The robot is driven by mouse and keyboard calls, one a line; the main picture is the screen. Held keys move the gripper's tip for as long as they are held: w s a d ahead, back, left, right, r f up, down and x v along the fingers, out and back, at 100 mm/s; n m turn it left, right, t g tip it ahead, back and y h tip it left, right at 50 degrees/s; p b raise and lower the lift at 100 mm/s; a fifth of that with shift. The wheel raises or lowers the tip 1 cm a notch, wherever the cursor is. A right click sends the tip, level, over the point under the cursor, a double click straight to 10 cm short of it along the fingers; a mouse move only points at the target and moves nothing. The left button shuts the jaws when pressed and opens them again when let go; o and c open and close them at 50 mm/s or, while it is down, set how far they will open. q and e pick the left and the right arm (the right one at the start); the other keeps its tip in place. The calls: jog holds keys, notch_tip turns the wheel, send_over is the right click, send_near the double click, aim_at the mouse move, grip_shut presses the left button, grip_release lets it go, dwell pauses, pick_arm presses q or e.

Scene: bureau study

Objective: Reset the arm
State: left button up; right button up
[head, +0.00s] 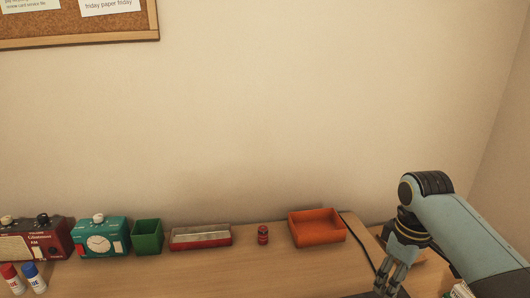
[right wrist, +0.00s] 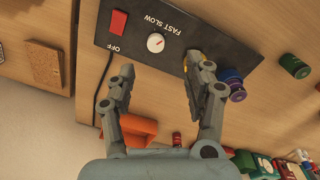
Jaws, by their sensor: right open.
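My right arm comes in from the right in the head view, with its gripper (head: 388,284) pointing down over the right part of the desk. In the right wrist view the gripper (right wrist: 160,68) is open, its two fingers wide apart with nothing between them. The fingertips show in front of a black panel (right wrist: 120,40) with a red switch, a white dial and the words FAST SLOW and OFF. I cannot tell whether they touch it. My left gripper is not in view.
Glue bottles (head: 35,276) stand front left. The wall rises behind.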

jog(key=s+a+r+m+t, duration=0.2)
jog(key=s+r+m, duration=0.15)
jog(key=s, duration=0.85)
jog(key=s+a+r+m+t, duration=0.15)
jog(key=s+r, duration=0.35)
jog(key=s, duration=0.7)
notch_tip(320, 180, down, 33)
jog(key=s+d+g+b, duration=0.2)
jog(key=d+b, duration=0.1)
jog(key=b, duration=0.5)
jog(key=s+f+b, duration=0.5)
jog(key=s+f, duration=1.4)
jog(key=f, duration=0.4)
jog(key=shift+d+m+g+h+b, duration=0.3)
jog(key=shift+d+m+g+b, duration=0.05)
jog(key=shift+d+m+g, duration=0.1)
